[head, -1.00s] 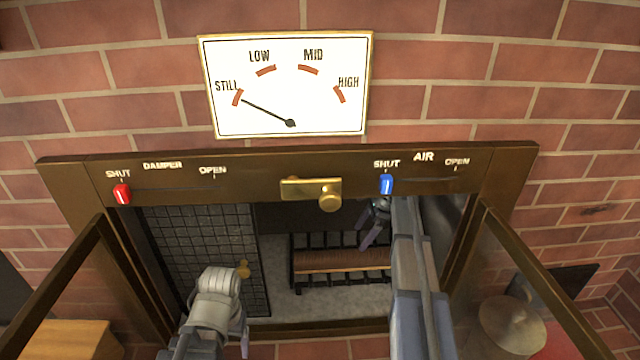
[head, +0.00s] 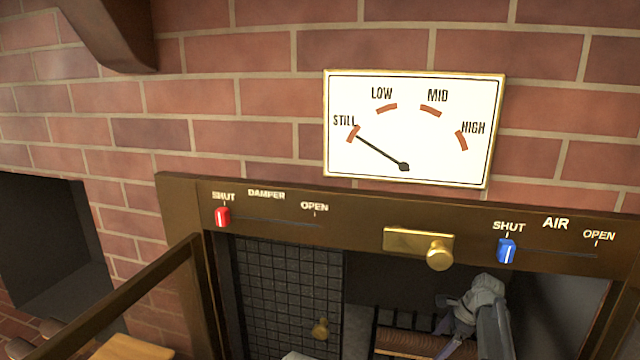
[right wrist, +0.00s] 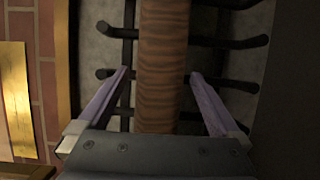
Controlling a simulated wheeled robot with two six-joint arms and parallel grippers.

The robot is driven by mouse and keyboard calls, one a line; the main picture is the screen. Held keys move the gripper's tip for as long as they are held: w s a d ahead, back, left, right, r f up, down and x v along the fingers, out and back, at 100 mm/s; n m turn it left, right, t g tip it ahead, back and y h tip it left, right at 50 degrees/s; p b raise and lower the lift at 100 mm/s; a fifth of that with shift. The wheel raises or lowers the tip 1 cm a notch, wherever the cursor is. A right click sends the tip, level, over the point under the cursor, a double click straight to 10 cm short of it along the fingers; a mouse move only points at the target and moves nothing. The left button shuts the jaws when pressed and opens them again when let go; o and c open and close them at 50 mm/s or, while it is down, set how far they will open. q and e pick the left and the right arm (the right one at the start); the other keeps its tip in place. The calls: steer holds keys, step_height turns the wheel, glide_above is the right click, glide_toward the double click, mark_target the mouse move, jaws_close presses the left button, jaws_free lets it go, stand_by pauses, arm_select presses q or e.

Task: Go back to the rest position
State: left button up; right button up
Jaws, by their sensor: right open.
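My right gripper (head: 455,347) reaches into the fireplace, its tips low in the head view. In the right wrist view (right wrist: 159,75) its two fingers are apart, one on each side of a brown log (right wrist: 163,55), with no visible grip on it. The log (head: 415,343) lies on a black grate (right wrist: 220,42). Only a small grey piece of my left arm shows at the bottom edge of the head view; its jaws are out of sight.
A bronze frame (head: 355,222) carries a red damper slider (head: 222,217) and a blue air slider (head: 506,251), both at SHUT. The gauge (head: 414,125) needle points to STILL. An open door (head: 150,293) juts out at left. A brass plate (right wrist: 17,100) shows in the wrist view.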

steer(key=shift+a+f+b, duration=0.2)
steer(key=shift+f+b, duration=0.1)
steer(key=shift+f, duration=0.3)
arm_select(q)
steer(key=shift+f, duration=0.6)
steer(key=shift+r, duration=0.1)
arm_select(e)
steer(key=shift+r, duration=0.15)
